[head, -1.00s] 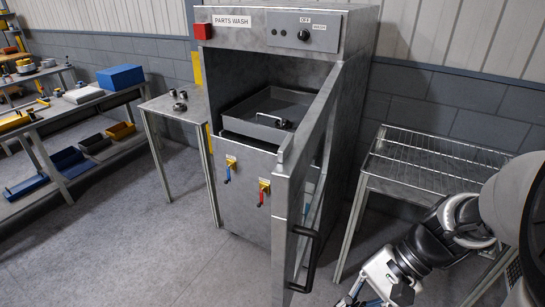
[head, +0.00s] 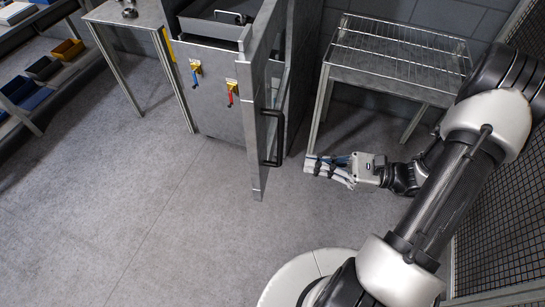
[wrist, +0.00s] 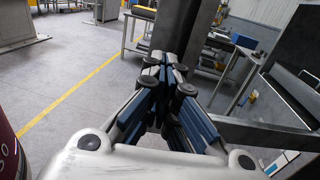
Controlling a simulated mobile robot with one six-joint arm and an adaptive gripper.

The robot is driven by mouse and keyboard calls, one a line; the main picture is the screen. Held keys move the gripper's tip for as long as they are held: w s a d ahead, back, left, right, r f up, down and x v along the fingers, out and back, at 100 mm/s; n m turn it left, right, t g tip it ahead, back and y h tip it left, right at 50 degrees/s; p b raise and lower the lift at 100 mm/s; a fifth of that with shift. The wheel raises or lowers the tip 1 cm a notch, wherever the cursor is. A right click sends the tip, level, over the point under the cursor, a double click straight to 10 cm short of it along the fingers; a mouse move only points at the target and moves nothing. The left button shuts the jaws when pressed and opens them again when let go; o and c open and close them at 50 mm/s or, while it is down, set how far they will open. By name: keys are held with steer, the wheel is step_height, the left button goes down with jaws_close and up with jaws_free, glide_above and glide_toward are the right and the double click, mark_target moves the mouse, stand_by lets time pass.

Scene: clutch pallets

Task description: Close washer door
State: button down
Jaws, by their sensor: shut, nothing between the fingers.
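The grey metal washer (head: 212,105) stands at the top centre of the head view. Its door (head: 256,115) is swung open toward me and shows nearly edge-on. A black bar handle (head: 279,140) is on the door's right face. My gripper (head: 308,164) is shut and empty, pointing left. It appears a short way right of the handle in the picture, with floor showing between them. In the wrist view, the closed fingertips (wrist: 168,66) overlap a dark grey upright panel behind them; I cannot tell whether they touch it.
A wire-topped table (head: 395,50) stands right of the washer, behind my arm. A small metal table (head: 125,14) is left of the washer. A shelf with bins (head: 40,70) is at far left. A mesh panel (head: 495,210) is at right. The front floor is clear.

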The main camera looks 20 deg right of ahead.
mark_target(260, 156)
steer(key=b+x, duration=0.1)
steer(key=x, duration=0.9)
steer(key=shift+a, duration=0.3)
